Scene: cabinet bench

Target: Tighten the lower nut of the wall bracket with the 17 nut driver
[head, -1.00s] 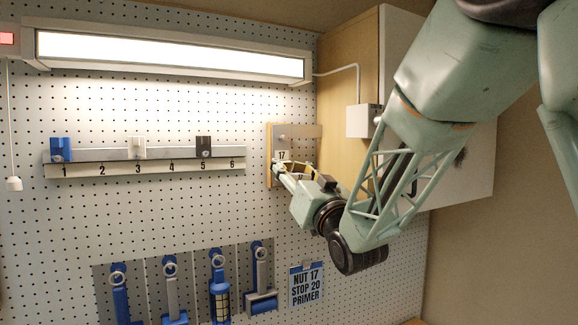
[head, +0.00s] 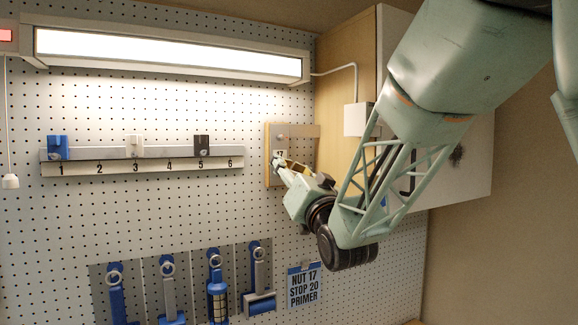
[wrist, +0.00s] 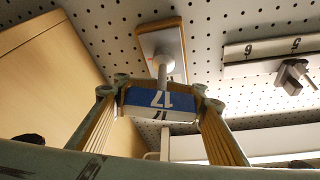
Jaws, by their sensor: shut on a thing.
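The 17 nut driver (wrist: 160,104) has a blue and white handle block marked 17, upside down in the wrist view. My gripper (wrist: 161,92) is shut on this block, one finger at each side. The driver's pale shaft points at the wall bracket (wrist: 172,38), and its far end overlaps the bracket plate; I cannot tell whether it sits on the lower nut, which is hidden. In the head view the bracket (head: 298,131) is a metal plate on a wooden board, with the upper nut (head: 280,137) uncovered. My gripper (head: 283,163) is at the board's lower part.
A wooden cabinet (head: 345,75) stands right of the bracket, with a cabled white box (head: 361,119) on its side. A numbered rail (head: 150,163) with several holders is at left. Blue tools hang below, beside a sign (head: 304,287) reading "NUT 17 STOP 20 PRIMER".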

